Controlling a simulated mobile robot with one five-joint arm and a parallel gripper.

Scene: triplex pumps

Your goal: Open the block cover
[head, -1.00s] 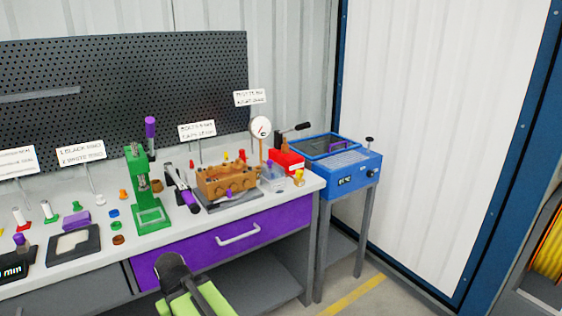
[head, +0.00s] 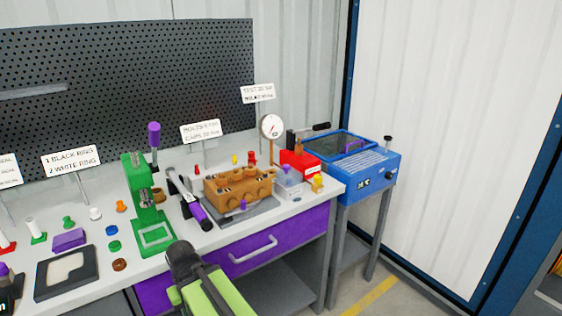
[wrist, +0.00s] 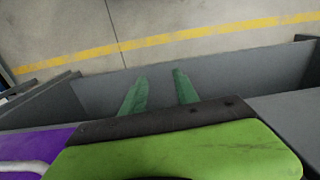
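The blue box (head: 387,180) at the right end of the bench has a dark framed cover (head: 330,145) on top, which looks closed, with a purple part on it. The brown block (head: 240,187) sits on a dark plate on the bench, left of the blue box. I cannot tell which of the two the block cover belongs to. In the wrist view my gripper (wrist: 158,88) has two green fingers standing apart with nothing between them, above the floor beside the bench. In the head view my green and black arm shows low in front of the purple drawer, away from both.
The white bench holds a green press (head: 153,215), a purple-handled lever (head: 195,207), a dial gauge (head: 271,128) and a red box (head: 300,164). A purple drawer (head: 285,240) is shut below. Open floor lies at the right, before a white wall panel (head: 440,120).

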